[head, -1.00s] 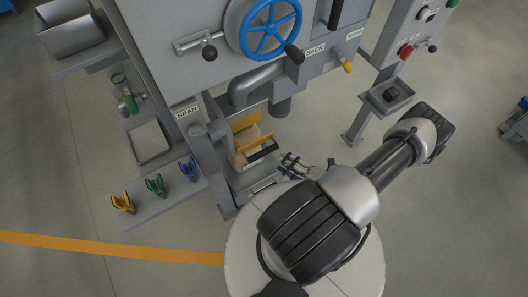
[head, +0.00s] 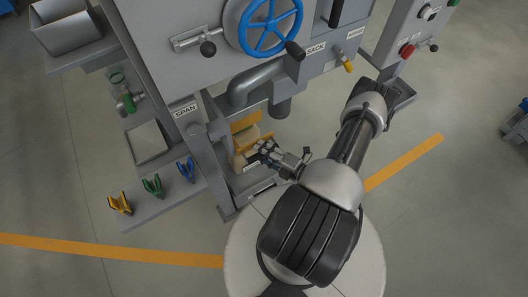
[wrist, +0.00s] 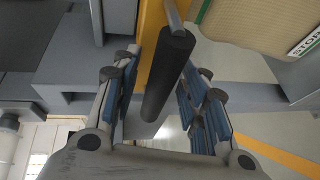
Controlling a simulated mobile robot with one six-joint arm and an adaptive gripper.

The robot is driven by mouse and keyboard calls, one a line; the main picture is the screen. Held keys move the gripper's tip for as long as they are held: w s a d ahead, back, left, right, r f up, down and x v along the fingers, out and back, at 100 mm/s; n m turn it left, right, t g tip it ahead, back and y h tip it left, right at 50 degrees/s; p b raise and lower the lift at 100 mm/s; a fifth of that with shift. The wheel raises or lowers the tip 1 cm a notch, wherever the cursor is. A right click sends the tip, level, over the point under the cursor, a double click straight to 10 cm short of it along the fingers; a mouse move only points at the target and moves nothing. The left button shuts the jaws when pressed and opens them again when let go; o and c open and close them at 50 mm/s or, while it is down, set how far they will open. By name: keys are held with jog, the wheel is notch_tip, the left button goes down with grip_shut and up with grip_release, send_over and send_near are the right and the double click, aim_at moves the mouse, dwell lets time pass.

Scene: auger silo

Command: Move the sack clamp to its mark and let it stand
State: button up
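A yellow-orange part (head: 246,121), which looks like the sack clamp, is at the beige sack (head: 251,133) under the spout. In the wrist view, a yellow upright face (wrist: 151,38) carries a dark cylindrical handle (wrist: 168,75). My gripper (wrist: 158,72) is open, with blue-padded fingers on both sides of this handle; I see gaps between pads and handle. In the head view my gripper (head: 264,152) is in front of the sack and hides part of the clamp. The beige sack (wrist: 245,28) shows lettering at the wrist view's upper right. I cannot make out the mark.
The grey machine has a blue handwheel (head: 270,24) and a spout (head: 281,107) above the sack. A left shelf (head: 160,203) holds a yellow clip (head: 120,203), a green clip (head: 153,185) and a blue clip (head: 187,169). A control post (head: 405,45) stands right.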

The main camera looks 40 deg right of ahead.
grip_shut()
dwell(0.6)
